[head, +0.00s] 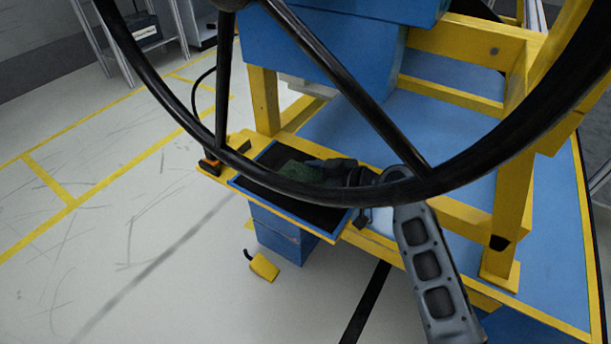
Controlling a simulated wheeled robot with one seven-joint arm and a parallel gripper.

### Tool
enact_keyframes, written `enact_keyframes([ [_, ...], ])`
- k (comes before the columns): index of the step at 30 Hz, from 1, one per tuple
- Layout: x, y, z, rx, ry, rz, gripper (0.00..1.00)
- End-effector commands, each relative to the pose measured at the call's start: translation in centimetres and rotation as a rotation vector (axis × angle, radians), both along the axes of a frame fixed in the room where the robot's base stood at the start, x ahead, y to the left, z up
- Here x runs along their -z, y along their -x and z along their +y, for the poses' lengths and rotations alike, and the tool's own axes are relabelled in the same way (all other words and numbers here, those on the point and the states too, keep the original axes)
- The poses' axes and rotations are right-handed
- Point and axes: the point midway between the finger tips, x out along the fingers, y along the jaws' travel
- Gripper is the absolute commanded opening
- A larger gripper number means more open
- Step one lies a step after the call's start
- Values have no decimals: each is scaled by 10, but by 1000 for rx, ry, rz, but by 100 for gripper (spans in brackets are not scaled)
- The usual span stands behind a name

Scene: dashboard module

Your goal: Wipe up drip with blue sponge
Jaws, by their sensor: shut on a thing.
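My gripper (318,166) reaches in from the right, low over a black tray (262,182) with a blue edge. It is shut on a dark green, sponge-like pad (297,173) at its fingertips, over the left half of the tray. I see green on this pad, not blue. The steering wheel rim crosses in front and hides part of the tray and pad. I cannot make out a drip; the black surface under and around the pad is dark.
A large black steering wheel (300,190) fills the foreground. A yellow and blue frame (510,170) stands at the right. A small orange and black item (210,164) sits at the tray's left corner. A yellow object (264,266) is below the tray. The floor at left is clear.

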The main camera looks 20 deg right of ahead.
Motion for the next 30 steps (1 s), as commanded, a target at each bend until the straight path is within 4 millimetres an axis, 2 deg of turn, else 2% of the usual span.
enact_keyframes([
  [9,-1,21,-17,4,0,1,43],
  [17,-1,27,-22,5,1,-1,43],
  [30,2,53,-41,5,1,0,43],
])
